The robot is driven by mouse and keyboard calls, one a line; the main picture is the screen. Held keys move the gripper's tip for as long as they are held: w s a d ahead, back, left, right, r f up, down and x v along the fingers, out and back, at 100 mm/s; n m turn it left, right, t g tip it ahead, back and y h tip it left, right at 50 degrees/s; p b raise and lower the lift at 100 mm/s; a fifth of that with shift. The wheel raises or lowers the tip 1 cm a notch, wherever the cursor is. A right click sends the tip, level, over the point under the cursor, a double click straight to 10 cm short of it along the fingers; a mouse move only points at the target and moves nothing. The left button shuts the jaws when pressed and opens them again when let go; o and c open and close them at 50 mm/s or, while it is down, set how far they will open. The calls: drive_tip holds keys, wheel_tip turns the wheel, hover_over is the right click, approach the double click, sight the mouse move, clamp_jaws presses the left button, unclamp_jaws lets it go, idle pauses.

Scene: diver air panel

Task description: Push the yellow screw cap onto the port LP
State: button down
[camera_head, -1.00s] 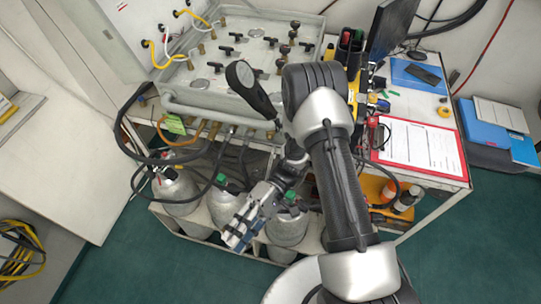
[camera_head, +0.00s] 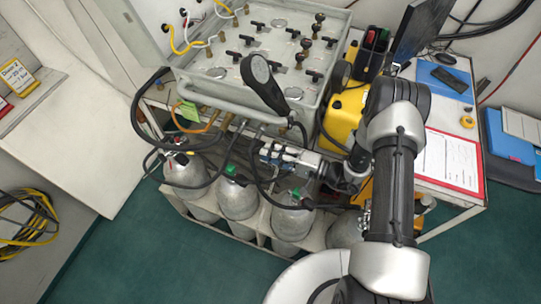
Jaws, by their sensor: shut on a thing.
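My gripper (camera_head: 266,152) is just below the front rail of the air panel (camera_head: 205,82), its fingers pointing left. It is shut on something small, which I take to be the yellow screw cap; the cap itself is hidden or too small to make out.
Several grey cylinders (camera_head: 240,203) with hoses stand below the panel. Black hoses pass close to my gripper. A yellow case (camera_head: 343,118) stands right of the panel.

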drive_tip(key=shift+w+d, duration=0.35)
drive_tip(key=shift+w, duration=0.55)
drive_tip(key=shift+w+d+b, duration=0.25)
drive_tip(key=shift+w+b, duration=0.25)
drive_tip(key=shift+w, duration=0.15)
drive_tip(key=shift+w+d+b, duration=0.2)
drive_tip(key=shift+w+b, duration=0.25)
drive_tip(key=shift+w, duration=0.15)
idle(0.4)
drive_tip(key=c, duration=1.3)
unclamp_jaws()
approach(276, 142)
drive_tip(key=shift+w+d+f, duration=0.1)
drive_tip(key=shift+d+f, duration=0.55)
drive_tip(key=shift+d, duration=0.4)
